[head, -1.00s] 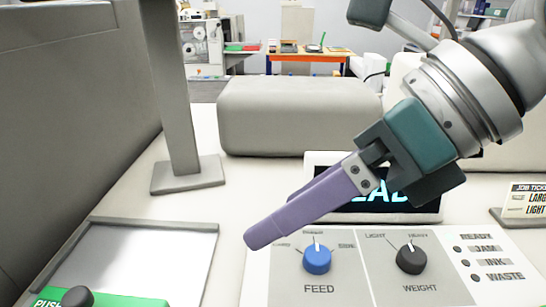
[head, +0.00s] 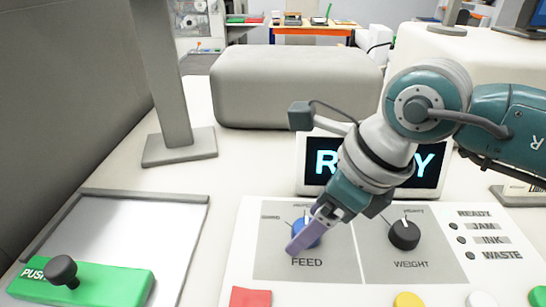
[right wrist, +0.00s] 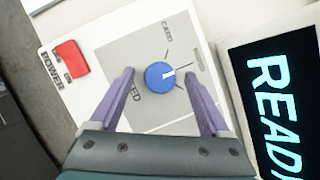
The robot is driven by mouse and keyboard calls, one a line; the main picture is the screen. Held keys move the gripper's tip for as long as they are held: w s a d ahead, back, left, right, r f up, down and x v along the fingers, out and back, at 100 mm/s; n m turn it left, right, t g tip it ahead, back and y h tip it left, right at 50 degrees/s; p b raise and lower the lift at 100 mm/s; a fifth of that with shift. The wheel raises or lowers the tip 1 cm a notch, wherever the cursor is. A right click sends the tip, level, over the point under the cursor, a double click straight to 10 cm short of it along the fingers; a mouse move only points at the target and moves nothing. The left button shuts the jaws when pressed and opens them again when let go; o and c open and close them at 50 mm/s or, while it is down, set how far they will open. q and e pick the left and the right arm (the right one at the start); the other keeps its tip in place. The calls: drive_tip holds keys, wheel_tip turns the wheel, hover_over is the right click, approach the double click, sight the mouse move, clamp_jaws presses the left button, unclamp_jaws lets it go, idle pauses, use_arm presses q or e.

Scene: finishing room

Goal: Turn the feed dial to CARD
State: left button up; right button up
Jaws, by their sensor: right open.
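The blue feed dial (right wrist: 160,75) is on the grey panel, with a white pointer mark. In the right wrist view the mark points right, roughly at a small label I cannot read surely. In the head view the feed dial (head: 314,230) is partly hidden by my right gripper (head: 298,245). My right gripper is open, and its two purple fingers (right wrist: 160,73) are on either side of the dial with gaps. I cannot tell how far above the panel the tips are. My left gripper is not in view.
The black weight dial (head: 404,236) is close to the right. A lit READY display (head: 428,165) stands behind the panel. A red power switch (right wrist: 70,58) is near the feed dial. A green push bar with a black knob (head: 110,285) is at the left.

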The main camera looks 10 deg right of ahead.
drive_tip(key=shift+f, duration=0.1)
clamp_jaws()
idle(0.7)
